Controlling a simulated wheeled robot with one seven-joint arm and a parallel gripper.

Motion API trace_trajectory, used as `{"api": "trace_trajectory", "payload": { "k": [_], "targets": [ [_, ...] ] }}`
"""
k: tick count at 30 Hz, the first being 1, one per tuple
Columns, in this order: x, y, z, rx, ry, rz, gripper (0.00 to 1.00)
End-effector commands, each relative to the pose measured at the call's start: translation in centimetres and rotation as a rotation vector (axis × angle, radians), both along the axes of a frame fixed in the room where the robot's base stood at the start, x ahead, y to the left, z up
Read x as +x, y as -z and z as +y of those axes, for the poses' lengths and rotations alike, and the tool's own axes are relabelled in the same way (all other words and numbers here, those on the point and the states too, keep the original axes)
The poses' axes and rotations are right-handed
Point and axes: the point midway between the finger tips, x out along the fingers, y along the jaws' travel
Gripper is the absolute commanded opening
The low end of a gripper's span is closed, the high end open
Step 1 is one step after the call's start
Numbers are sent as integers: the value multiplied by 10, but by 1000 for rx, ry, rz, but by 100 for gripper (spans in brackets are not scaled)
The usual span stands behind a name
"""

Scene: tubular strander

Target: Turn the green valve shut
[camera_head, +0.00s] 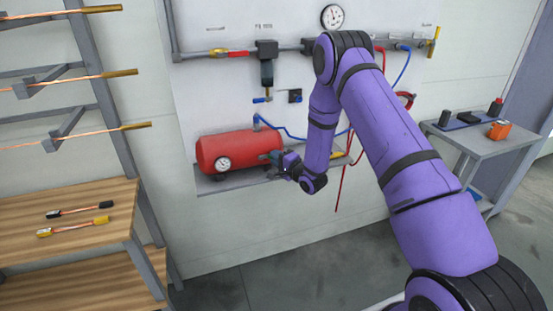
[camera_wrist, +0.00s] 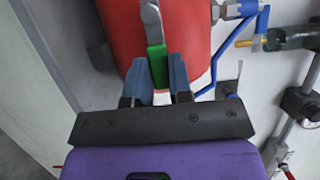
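The green valve handle (camera_wrist: 157,64) shows in the wrist view as a short green bar. It sits on a metal pipe fitting (camera_wrist: 150,14) in front of the red tank. My gripper (camera_wrist: 159,72) has one blue-grey finger on each side of the handle. The handle fills the gap between the fingers, and they look closed on it. In the head view my gripper (camera_head: 270,157) is at the right end of the red tank (camera_head: 225,150). The valve handle there is mostly hidden by the fingers.
The tank lies on a grey wall shelf (camera_head: 225,184), with a gauge (camera_head: 223,163) on its front. A blue hose (camera_head: 285,131) and red hose (camera_head: 341,188) run nearby. A wooden table (camera_head: 85,223) stands left, and a grey side table (camera_head: 485,140) stands right.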

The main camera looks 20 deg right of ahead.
Motion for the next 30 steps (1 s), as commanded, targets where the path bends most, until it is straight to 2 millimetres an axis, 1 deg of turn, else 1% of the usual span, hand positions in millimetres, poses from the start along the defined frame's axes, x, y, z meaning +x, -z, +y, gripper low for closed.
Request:
{"api": "trace_trajectory", "payload": {
  "k": [8, 14, 20, 30],
  "targets": [
    [0, -1, 0, -17, 0, 1, 0],
    [0, -6, 0, -94, 0, 1, 0],
    [0, -14, 1, -243, 0, 0, 0],
    [-1, -29, 9, -564, -2, 1, 0]
  ]
}}
